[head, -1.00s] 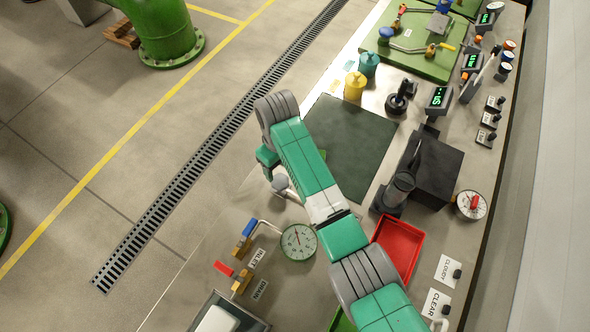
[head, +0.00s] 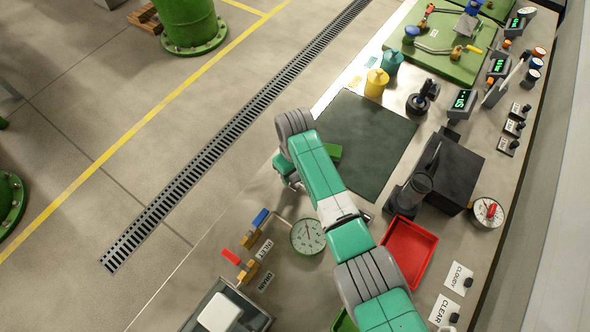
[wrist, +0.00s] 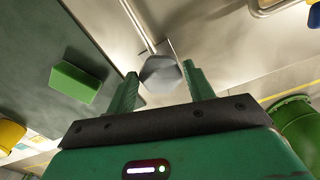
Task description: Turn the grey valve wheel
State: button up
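The grey valve wheel (wrist: 160,74) is a small faceted knob on a thin metal stem in the wrist view. It sits between the two fingertips of my gripper (wrist: 161,68). The fingers are apart, with a narrow gap visible on each side of the wheel, so it does not look gripped. How deep it sits between the fingers is hard to tell. In the head view my gripper (head: 286,170) is at the bench's left edge beside the dark mat, partly under my arm. The wheel is mostly hidden there.
A green block (wrist: 75,83) lies on the dark mat (head: 375,135). A round gauge (head: 308,236) and red and blue levered valves stand near my arm. A red tray (head: 408,252) and black stand (head: 445,172) are to the right. Yellow (head: 376,83) and teal pots stand beyond.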

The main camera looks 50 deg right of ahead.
jog(key=c, duration=0.6)
jog(key=shift+o, duration=0.2)
jog(key=n+p, duration=0.1)
jog(key=n, duration=0.3)
jog(key=shift+r, duration=0.1)
jog(key=n+p, duration=0.1)
jog(key=n, duration=0.4)
jog(key=shift+d, duration=0.15)
jog(key=n, duration=0.5)
jog(key=shift+w+n+p, duration=0.15)
jog(key=shift+n+p, duration=0.2)
jog(key=shift+n, duration=0.05)
jog(key=n, duration=0.4)
jog(key=shift+w+n, duration=0.1)
jog(key=shift+n, duration=0.3)
